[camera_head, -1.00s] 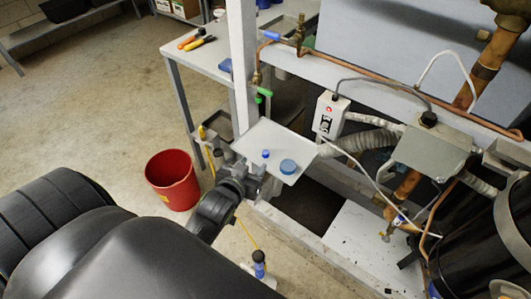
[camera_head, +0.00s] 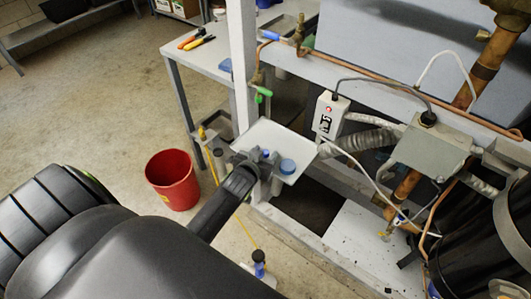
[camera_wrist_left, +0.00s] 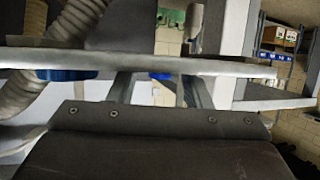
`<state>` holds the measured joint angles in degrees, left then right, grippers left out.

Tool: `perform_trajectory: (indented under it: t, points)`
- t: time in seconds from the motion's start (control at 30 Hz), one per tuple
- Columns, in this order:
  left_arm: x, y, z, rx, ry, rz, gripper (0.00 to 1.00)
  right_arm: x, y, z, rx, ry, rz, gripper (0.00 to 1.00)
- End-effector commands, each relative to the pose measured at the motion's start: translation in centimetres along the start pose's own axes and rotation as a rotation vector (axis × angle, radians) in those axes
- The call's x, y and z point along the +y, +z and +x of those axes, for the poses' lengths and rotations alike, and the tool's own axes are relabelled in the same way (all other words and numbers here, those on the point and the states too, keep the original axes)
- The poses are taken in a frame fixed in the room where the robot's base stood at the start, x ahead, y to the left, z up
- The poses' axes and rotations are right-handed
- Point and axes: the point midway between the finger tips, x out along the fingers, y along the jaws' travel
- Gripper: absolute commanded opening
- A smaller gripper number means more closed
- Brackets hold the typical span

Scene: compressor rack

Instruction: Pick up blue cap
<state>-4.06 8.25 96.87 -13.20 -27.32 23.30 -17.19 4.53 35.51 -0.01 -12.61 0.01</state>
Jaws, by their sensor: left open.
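A small blue cap (camera_head: 266,154) sits on a white tray (camera_head: 281,134). A wider round blue cap (camera_head: 288,166) sits to its right on the same tray. My left gripper (camera_head: 264,157) is open at the tray's near left edge, with its fingertips close around or beside the small cap. In the left wrist view, the small blue cap (camera_wrist_left: 160,76) shows between the two open fingers (camera_wrist_left: 158,88), and the wider one (camera_wrist_left: 67,74) lies outside them at left. Contact with the small cap cannot be told. My right gripper is not in view.
A post (camera_head: 241,60) rises just behind the tray. A grey switch box (camera_head: 328,115) with a hose stands to the right of the tray. A red bucket (camera_head: 172,180) is on the floor at left. A yellow cable hangs below the tray.

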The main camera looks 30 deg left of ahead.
Motion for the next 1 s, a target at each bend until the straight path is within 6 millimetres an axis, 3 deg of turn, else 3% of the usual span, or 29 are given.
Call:
perform_trajectory:
  t: [0.23,0.6,0.87,1.0]
  points:
    - [0.0,0.0,0.1,0.001,0.000,0.000,0.45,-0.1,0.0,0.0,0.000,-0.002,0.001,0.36]
    - [0.0,0.0,0.1,0.000,0.000,0.000,0.00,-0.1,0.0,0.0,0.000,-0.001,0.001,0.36]
    - [0.0,-0.2,0.0,0.002,0.000,0.001,0.00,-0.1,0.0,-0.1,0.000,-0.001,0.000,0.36]
    - [0.0,-1.7,-0.6,0.005,0.000,0.001,0.00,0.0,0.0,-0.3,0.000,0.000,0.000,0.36]
